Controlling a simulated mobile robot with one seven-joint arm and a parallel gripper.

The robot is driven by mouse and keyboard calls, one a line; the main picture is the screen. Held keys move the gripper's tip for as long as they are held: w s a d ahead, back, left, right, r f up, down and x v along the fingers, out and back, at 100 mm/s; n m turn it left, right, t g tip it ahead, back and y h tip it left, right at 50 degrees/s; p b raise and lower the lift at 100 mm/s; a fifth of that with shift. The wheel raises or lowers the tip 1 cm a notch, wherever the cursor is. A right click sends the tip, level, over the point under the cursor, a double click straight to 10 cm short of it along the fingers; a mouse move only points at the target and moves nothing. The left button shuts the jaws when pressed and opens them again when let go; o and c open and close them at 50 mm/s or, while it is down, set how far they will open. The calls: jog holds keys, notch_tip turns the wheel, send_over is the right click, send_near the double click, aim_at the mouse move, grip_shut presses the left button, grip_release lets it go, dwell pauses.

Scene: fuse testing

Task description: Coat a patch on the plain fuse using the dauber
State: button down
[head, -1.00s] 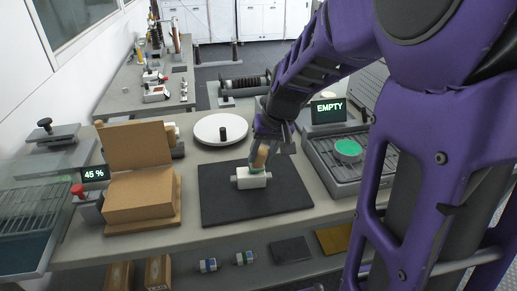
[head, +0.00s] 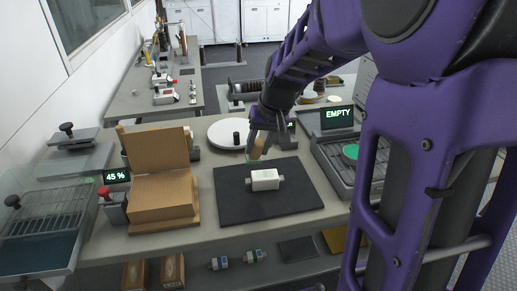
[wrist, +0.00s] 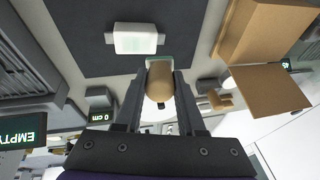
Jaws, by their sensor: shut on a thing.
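The plain fuse (head: 265,180) is a white block with a short grey cap at each end. It lies on the black mat (head: 235,208); in the wrist view the fuse (wrist: 135,38) shows a faint greenish tint on its face. My gripper (head: 256,147) is shut on the dauber (head: 258,148), which has a tan rounded handle and a pale green tip. The dauber also shows between the fingers in the wrist view (wrist: 160,82). Its tip is apart from the fuse, above and behind it in the head view.
An open cardboard box (head: 163,200) stands left of the mat, beside a "45 %" display (head: 116,177). A white round plate (head: 222,136) with a dark knob is behind. A grey tray (head: 337,160) holding a green disc and an "EMPTY" display (head: 339,116) stand right.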

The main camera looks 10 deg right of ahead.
aim_at(258, 141)
jog(key=shift+r+p, duration=1.05)
jog(key=shift+r, duration=0.6)
jog(key=shift+f, duration=0.1)
jog(key=shift+f+b, duration=0.55)
jog(key=shift+r, duration=0.1)
jog(key=shift+a, duration=0.1)
